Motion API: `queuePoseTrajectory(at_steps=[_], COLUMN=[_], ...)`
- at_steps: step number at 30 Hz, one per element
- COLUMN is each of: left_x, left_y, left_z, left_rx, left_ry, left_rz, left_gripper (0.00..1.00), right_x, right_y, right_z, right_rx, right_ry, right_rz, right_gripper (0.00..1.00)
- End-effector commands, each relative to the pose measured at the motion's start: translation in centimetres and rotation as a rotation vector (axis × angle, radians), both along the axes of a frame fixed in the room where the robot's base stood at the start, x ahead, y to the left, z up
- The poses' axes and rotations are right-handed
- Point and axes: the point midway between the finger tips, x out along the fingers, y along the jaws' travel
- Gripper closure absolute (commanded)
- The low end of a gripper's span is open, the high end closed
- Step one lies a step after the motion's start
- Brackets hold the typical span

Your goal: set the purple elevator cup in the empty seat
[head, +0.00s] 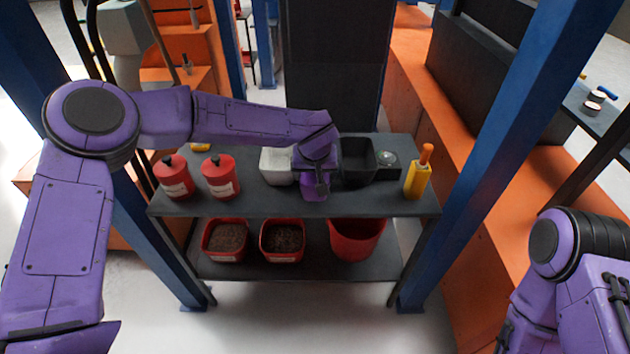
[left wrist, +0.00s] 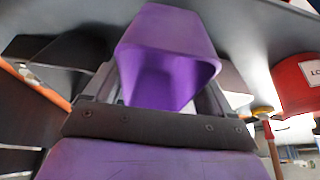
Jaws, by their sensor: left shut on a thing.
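The purple elevator cup (head: 314,188) is at the end of my left arm, above the upper shelf near its front edge. In the left wrist view the cup (left wrist: 165,40) fills the middle, its hollow side facing the camera. My left gripper (head: 316,174) is shut on it, with a finger on each side of the cup in the left wrist view (left wrist: 165,88). The gripper hides part of the cup in the head view. I cannot make out an empty seat in either view. My right arm shows at lower right, its gripper out of view.
On the upper shelf (head: 250,204) stand two red jars (head: 173,178) (head: 220,177), a white bin (head: 276,166), a black bin (head: 357,162) and a yellow bottle (head: 417,180). Red tubs (head: 225,255) and a red bucket (head: 355,242) sit below. Blue posts (head: 490,130) flank the shelves.

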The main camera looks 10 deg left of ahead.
Motion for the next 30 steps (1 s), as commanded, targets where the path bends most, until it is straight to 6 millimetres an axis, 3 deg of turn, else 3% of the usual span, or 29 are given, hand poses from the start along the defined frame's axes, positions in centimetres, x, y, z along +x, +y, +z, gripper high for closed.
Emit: queuePoseTrajectory(at_steps=[1,4,14,15,16,23,26,30], left_x=[0.0,0.1,0.1,0.0,0.0,0.0,-0.3,-1.5], left_y=[-0.1,-0.1,-0.1,-0.1,-0.1,-0.1,-0.2,-0.5], left_z=[-1.3,-2.7,-2.9,-3.1,-3.1,-2.9,-1.8,1.4], left_rx=[0.001,0.0,0.0,0.0,0.0,0.0,0.0,-0.001], left_ry=[0.001,-0.002,-0.003,-0.001,-0.001,-0.002,-0.002,-0.004], left_rz=[-0.001,0.0,0.0,0.0,0.0,0.0,0.001,0.0], left_gripper=[0.74,0.74,0.74,0.06,0.0,0.0,0.0,0.0], right_x=[0.0,0.0,0.0,0.0,0.0,0.0,0.0,0.0], right_y=[0.0,0.0,0.0,0.0,0.0,0.0,0.0,0.0], right_z=[-0.3,-0.5,-0.2,-0.3,-0.3,-0.4,-0.2,0.3], right_rx=[0.0,0.0,0.0,0.0,0.0,0.0,0.0,0.0], right_ry=[0.0,0.0,0.0,0.0,0.0,0.0,0.0,0.0], right_rz=[0.0,0.0,0.0,0.0,0.0,0.0,0.0,0.0], right_gripper=[0.57,0.57,0.57,0.57,0.57,0.57,0.57,0.57])
